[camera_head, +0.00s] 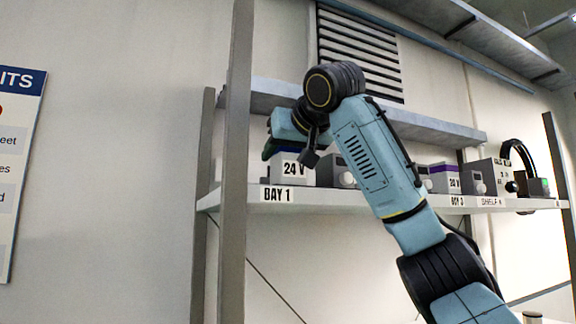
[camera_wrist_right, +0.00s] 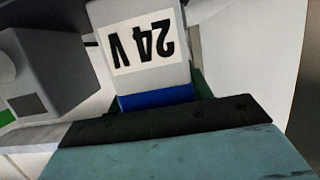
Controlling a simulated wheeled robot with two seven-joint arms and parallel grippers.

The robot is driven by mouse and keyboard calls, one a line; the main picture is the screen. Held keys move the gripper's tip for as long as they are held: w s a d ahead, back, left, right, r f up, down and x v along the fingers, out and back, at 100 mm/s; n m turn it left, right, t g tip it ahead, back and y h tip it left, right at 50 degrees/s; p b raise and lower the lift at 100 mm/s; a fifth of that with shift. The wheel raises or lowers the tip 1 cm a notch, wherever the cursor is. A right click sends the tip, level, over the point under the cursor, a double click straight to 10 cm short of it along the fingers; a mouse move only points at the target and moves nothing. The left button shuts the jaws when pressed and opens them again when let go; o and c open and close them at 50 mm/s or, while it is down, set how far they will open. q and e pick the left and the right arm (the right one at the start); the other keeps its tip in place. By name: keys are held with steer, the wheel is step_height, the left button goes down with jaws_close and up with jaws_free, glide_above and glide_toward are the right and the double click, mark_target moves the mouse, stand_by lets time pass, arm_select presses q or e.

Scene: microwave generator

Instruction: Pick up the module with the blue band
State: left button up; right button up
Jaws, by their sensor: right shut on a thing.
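The module with the blue band (camera_head: 293,168) is a pale box with a "24 V" label, upright at the left end of the shelf above the "BAY 1" tag. In the right wrist view the module (camera_wrist_right: 140,45) appears upside down, its blue band close to the fingers. My right gripper (camera_head: 291,147) is shut on its top part from above. A dark finger (camera_wrist_right: 160,118) covers the module's upper end in the wrist view. I cannot tell whether the module's base touches the shelf. My left gripper is not in view.
The shelf (camera_head: 330,199) holds a grey device (camera_head: 336,172) close right of the module. A purple-banded "20" module (camera_head: 445,179) and headphones (camera_head: 520,165) stand farther right. An upright post (camera_head: 236,150) stands just left, and an upper shelf (camera_head: 430,128) hangs above.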

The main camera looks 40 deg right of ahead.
steer(key=shift+r, duration=0.15)
steer(key=shift+r, duration=4.85)
